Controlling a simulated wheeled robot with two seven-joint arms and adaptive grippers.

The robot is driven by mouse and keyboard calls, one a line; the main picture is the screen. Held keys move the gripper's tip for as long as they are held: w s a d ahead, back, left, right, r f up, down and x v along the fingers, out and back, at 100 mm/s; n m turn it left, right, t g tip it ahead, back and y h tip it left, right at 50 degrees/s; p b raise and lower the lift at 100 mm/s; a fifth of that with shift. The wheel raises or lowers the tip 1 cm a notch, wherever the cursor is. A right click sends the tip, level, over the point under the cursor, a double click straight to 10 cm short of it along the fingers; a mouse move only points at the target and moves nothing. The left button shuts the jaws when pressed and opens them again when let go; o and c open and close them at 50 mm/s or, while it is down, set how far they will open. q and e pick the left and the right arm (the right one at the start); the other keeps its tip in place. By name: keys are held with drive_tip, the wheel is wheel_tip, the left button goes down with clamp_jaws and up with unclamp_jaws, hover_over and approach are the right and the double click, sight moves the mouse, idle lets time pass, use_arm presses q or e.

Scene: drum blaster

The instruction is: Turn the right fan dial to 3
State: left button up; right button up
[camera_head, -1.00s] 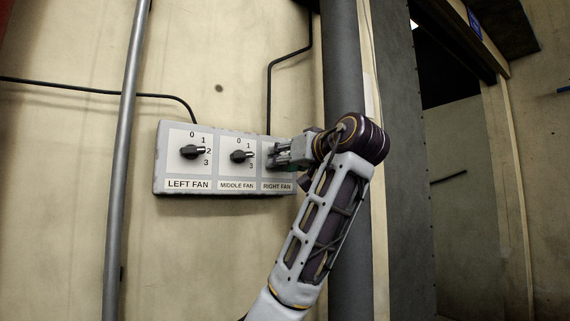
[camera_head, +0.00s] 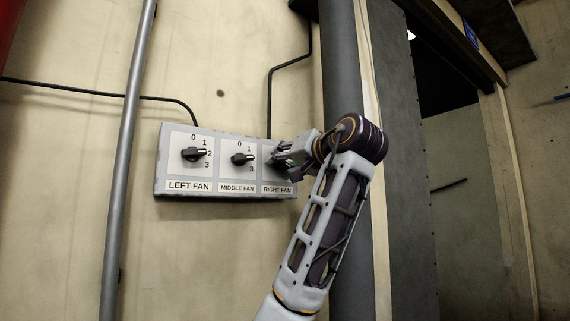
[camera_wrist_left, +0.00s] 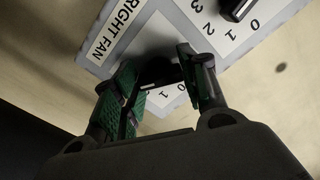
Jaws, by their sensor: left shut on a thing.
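A grey control box (camera_head: 212,134) on the wall carries the left, middle and right fan dials. My left gripper (camera_head: 272,158) reaches in from the right and covers most of the right fan dial. In the left wrist view its green-padded fingers (camera_wrist_left: 158,80) are shut on the black right fan dial (camera_wrist_left: 160,70), beside the "RIGHT FAN" label (camera_wrist_left: 115,25). The label also shows in the head view (camera_head: 277,190). My right gripper is not in view.
The left fan dial (camera_head: 194,154) and the middle fan dial (camera_head: 242,158) sit to the left on the same box. A metal pipe (camera_head: 127,130) stands left of the box and a thick dark column (camera_head: 343,60) right of it. Cables run along the wall.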

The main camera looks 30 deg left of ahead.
use_arm(q)
drive_tip(key=o, duration=1)
drive_tip(key=v, duration=1.2)
idle(0.5)
